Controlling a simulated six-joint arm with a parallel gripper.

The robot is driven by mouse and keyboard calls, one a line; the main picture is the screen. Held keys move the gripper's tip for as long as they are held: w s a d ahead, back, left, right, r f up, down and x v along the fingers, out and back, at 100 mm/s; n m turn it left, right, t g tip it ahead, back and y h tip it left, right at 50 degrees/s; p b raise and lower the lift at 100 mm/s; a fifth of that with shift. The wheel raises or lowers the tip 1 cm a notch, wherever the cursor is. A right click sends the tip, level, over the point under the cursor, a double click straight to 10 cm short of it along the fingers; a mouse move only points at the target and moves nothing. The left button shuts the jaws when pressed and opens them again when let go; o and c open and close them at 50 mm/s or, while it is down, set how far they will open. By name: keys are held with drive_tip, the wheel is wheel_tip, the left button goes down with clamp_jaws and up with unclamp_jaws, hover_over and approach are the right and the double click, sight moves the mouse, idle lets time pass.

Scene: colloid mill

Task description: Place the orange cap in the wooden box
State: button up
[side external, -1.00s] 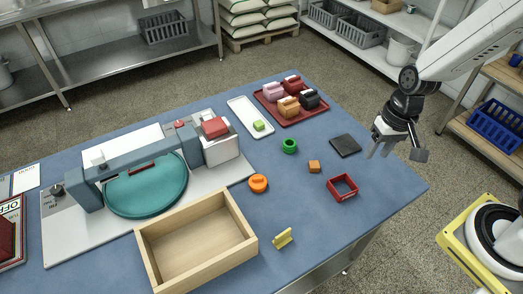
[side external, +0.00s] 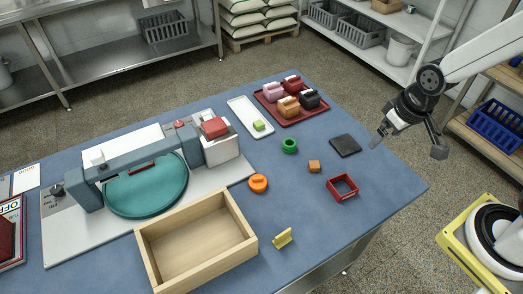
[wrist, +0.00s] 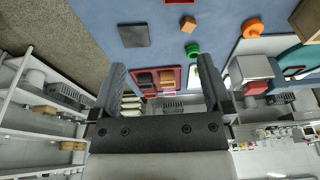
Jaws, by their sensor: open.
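The orange cap (side external: 258,183) lies on the blue table, just right of the grey machine's base plate and behind the box's right corner. It also shows in the wrist view (wrist: 253,28) near the upper right. The wooden box (side external: 203,246) stands open and empty at the table's front. Its corner shows at the wrist view's right edge. My gripper (side external: 407,144) is at the table's right side, above and beyond the black square, far from the cap. In the wrist view my gripper (wrist: 168,88) has its fingers wide apart with nothing between them.
Near the cap are a green ring (side external: 289,146), a small orange-brown cube (side external: 314,166), a red square frame (side external: 342,187) and a yellow piece (side external: 283,238). A dark red tray (side external: 291,105) and a white tray (side external: 244,116) lie behind. The machine (side external: 150,170) fills the left.

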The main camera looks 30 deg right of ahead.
drive_tip(key=w+a+f+m, duration=0.1)
drive_tip(key=w+a+f, duration=0.1)
drive_tip(key=w+a, duration=0.45)
drive_tip(key=m+g, duration=0.3)
hover_over(257, 178)
drive_tip(key=d, duration=0.1)
wheel_tip(257, 178, down, 10)
drive_tip(key=shift+s+d+r, duration=0.1)
drive_tip(key=shift+s+d, duration=0.05)
drive_tip(key=shift+a+f+m, duration=0.3)
drive_tip(key=shift+a+f, duration=0.15)
drive_tip(key=shift+a, duration=0.05)
drive_tip(key=shift+f, duration=1.3)
drive_tip(key=shift+f, duration=2.55)
drive_tip(key=c, duration=1.3)
